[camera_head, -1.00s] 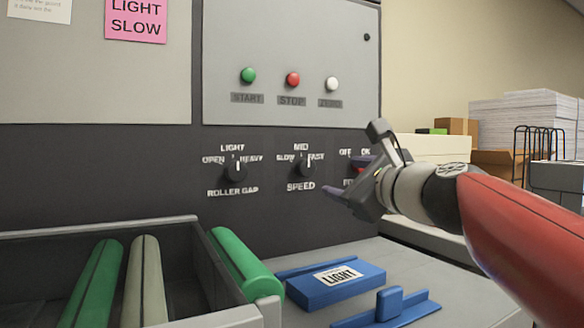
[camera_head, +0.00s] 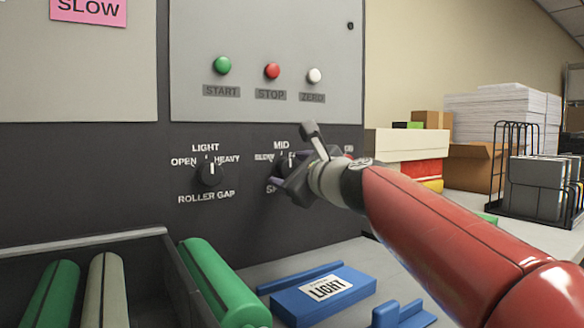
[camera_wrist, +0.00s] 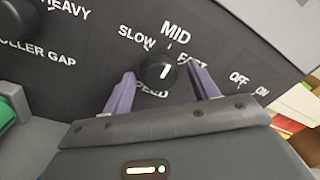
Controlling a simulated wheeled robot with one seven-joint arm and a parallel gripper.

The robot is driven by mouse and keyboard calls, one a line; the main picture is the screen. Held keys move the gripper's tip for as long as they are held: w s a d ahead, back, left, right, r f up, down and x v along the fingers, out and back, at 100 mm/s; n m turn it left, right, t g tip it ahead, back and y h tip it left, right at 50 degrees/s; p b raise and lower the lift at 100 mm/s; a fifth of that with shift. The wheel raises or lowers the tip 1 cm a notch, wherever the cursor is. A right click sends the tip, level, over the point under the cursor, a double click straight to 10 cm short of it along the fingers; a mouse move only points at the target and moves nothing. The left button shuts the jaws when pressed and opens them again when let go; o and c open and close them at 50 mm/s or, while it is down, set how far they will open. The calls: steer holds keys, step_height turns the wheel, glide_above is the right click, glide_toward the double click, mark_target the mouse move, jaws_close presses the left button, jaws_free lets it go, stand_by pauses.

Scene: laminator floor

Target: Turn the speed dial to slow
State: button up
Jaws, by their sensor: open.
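The speed dial (camera_wrist: 157,70) is a black round knob with a white pointer line. In the wrist view it stands between the two purple fingers of my gripper (camera_wrist: 161,76), with a finger on each side. The pointer is roughly upright, toward MID; SLOW is at its upper left, and FAST at its right is partly covered by a finger. My gripper is open around the dial; I cannot tell whether the fingers touch it. In the head view my gripper (camera_head: 279,176) is at the panel and hides much of the dial and the SPEED label.
The roller gap dial (camera_head: 211,173) is to the left. Green start (camera_head: 222,65), red stop (camera_head: 272,71) and white zero (camera_head: 314,75) buttons sit above. A blue block marked LIGHT (camera_head: 323,293) and green rollers (camera_head: 222,284) lie below.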

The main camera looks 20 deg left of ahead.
steer(key=c, duration=1)
steer(key=shift+f+n+b, duration=0.1)
steer(key=shift+n+b, duration=0.85)
steer(key=shift+n, duration=0.35)
steer(key=n+b, duration=0.2)
steer(key=n, duration=0.1)
steer(key=shift+f+n, duration=0.1)
steer(key=shift+n, duration=0.3)
steer(key=n+b, duration=0.2)
steer(key=n, duration=0.3)
steer(key=shift+n+b, duration=0.3)
steer(key=shift+b, duration=0.1)
